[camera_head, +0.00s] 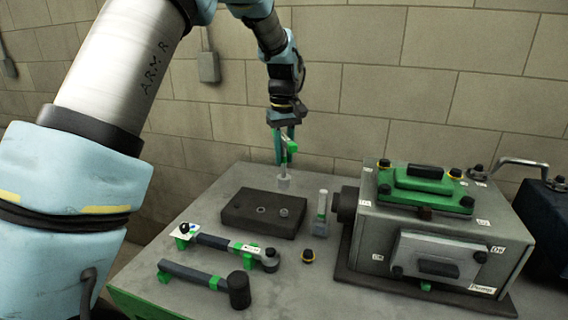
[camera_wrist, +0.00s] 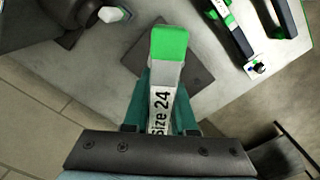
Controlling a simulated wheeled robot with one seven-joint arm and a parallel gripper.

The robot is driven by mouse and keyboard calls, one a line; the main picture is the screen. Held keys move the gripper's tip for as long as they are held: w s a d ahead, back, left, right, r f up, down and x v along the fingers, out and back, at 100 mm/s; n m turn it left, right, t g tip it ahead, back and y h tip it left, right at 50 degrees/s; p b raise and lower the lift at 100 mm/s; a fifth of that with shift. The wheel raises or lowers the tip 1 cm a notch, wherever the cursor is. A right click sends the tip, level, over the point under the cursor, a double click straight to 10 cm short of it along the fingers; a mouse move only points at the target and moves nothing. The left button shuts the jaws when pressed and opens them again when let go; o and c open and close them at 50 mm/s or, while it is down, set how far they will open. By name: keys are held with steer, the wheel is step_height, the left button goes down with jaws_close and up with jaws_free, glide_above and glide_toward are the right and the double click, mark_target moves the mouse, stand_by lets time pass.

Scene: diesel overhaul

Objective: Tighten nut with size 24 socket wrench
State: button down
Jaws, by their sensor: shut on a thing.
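My gripper (camera_head: 284,146) is shut on the size 24 socket wrench (camera_head: 284,176), which hangs upright above the table. Its pale socket end points down over the back edge of a dark block (camera_head: 240,215) and appears clear of it. In the wrist view the teal fingers of my gripper (camera_wrist: 163,112) are around the wrench (camera_wrist: 161,106), whose "Size 24" label and green end face the camera. Two small round fittings sit on the block; the right one (camera_head: 284,212) looks raised. I cannot tell which is the nut.
A grey tool with green marks (camera_head: 321,206) stands right of the block, by the grey machine (camera_head: 455,220). A torque-type wrench (camera_head: 228,246) and a dark hammer-like tool (camera_head: 205,280) lie in front.

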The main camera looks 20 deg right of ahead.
steer(key=s+a+b, duration=0.2)
steer(key=s+a, duration=0.2)
steer(key=s, duration=0.1)
steer(key=shift+a, duration=0.4)
stand_by(0.3)
